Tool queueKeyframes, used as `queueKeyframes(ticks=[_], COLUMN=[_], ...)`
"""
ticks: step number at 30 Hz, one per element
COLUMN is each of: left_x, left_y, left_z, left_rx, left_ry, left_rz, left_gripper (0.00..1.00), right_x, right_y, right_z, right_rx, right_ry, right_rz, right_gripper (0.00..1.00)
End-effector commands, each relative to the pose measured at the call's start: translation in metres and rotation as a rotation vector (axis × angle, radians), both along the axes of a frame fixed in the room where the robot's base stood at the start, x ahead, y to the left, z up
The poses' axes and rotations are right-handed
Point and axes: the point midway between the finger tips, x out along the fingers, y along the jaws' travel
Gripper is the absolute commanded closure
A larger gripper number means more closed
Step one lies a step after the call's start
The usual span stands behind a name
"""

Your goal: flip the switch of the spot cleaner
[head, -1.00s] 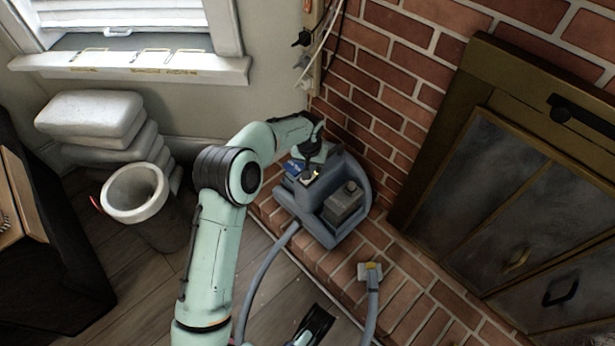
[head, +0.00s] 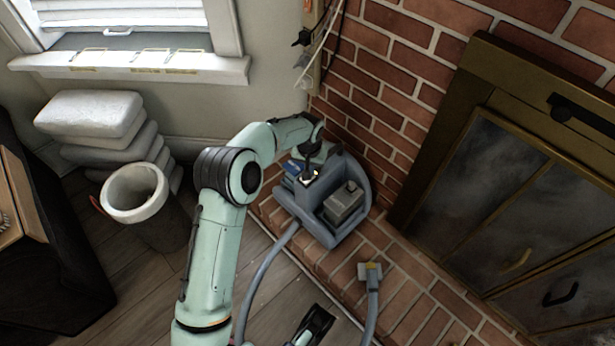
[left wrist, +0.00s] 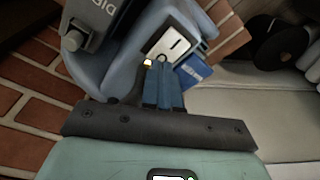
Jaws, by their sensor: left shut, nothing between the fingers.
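The spot cleaner (head: 322,215), a blue-grey machine with a dark grey tank, stands on the brick hearth against the wall. In the left wrist view its body (left wrist: 120,55) fills the upper middle. A white switch panel (left wrist: 178,42) with a small dark mark is on it, with a yellow spot beside its lower left edge. My left gripper (left wrist: 162,62) is shut and empty, its fingertips at the panel's lower edge; I cannot tell whether they touch. In the head view the left gripper (head: 309,172) is over the top of the cleaner. My right gripper (head: 314,326) is partly visible at the bottom; its jaws are unclear.
A grey hose (head: 262,275) runs from the cleaner to the floor, and a nozzle (head: 370,275) lies on the hearth (head: 405,295). A white bucket (head: 136,192) and stacked sacks (head: 90,115) stand at left. The fireplace doors (head: 510,200) are at right.

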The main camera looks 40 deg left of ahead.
Motion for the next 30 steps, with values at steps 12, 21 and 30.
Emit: queueKeyframes(ticks=[12,21,30], left_x=[0.000,0.000,-0.001], left_y=[0.000,0.000,0.000], left_z=[-0.007,-0.012,-0.013], left_rx=[0.000,0.000,-0.001], left_ry=[0.001,0.001,0.003], left_rz=[0.000,0.000,0.000], left_gripper=[1.00,1.00,1.00], right_x=[0.000,0.001,0.001], right_y=[0.000,0.000,0.000], right_z=[-0.003,-0.005,-0.005], right_rx=[0.000,0.000,0.000], right_ry=[0.000,0.000,0.000], right_rz=[0.000,0.000,0.000], right_gripper=[0.57,0.57,0.57])
